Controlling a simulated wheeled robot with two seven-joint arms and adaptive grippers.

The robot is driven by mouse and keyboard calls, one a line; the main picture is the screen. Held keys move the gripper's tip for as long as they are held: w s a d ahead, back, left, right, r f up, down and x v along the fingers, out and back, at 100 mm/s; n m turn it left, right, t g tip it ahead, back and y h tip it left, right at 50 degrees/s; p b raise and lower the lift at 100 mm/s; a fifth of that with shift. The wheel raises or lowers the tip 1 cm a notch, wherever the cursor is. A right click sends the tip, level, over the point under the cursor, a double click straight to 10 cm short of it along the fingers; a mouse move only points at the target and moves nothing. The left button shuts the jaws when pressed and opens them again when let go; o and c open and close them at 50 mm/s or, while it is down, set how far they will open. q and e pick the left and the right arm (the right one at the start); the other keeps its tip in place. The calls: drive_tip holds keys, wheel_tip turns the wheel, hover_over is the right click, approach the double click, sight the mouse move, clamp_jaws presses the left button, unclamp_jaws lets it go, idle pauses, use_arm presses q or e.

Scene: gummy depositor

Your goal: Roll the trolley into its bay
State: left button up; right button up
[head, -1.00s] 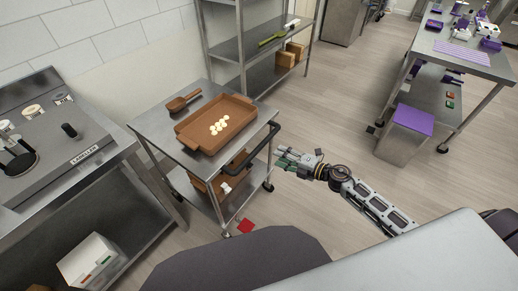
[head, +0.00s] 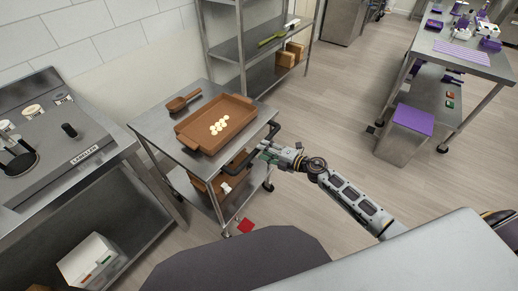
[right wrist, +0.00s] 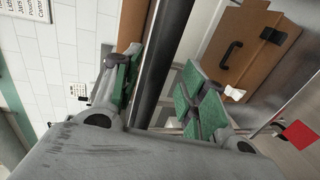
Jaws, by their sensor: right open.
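The steel trolley (head: 160,125) stands left of centre in the head view, with a black push handle (head: 240,161) on its near right side. My right gripper (head: 268,148) is at the handle. In the right wrist view the dark handle bar (right wrist: 158,75) runs between the two green-padded fingers of my open gripper (right wrist: 155,92); the fingers are not closed on it. My left gripper is not in view. I cannot tell where the bay is.
A labeller bench (head: 95,160) stands close on the trolley's left. A steel rack (head: 228,48) is behind it. A red patch (head: 245,226) lies on the floor by the near wheel. Open floor lies right of the trolley, before a purple-topped bin (head: 400,145).

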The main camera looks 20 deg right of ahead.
drive_tip(key=shift+x, duration=1.75)
clamp_jaws()
